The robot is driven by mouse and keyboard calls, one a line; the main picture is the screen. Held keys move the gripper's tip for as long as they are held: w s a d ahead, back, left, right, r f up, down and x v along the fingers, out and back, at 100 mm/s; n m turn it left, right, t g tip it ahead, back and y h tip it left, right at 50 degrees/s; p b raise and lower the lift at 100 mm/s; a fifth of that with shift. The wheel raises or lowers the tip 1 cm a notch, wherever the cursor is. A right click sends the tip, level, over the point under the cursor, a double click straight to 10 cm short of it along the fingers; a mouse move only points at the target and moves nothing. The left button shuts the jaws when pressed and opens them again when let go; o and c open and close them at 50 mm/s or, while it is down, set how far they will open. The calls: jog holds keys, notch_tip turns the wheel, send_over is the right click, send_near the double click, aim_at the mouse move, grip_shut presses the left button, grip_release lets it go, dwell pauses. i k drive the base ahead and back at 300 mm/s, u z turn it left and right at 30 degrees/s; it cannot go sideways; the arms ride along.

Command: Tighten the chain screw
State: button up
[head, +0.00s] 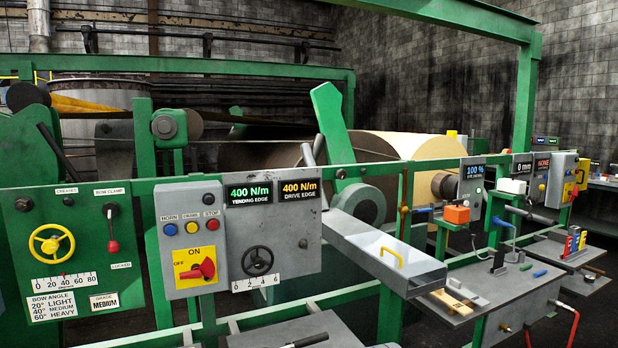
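I cannot pick out a chain screw for certain in the head view. Several controls on the green machine frame could be near it. A small black handwheel (257,261) sits on the grey panel (285,225) above a 0-2-4-6 scale. Two displays above it read 400 N/m, for the tending edge (249,192) and the drive edge (299,189). A thin brown upright rod (403,190) stands at the rail to the right. My gripper is not in view.
A yellow handwheel (51,245) and a red-knobbed lever (112,243) are on the left panel. A red switch (195,269) reads ON/OFF. A tool shelf (485,290) stands at right. A large roll (400,146) lies behind.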

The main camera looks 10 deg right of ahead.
aim_at(341, 174)
jog(key=z, duration=0.7)
jog(key=i, duration=0.65)
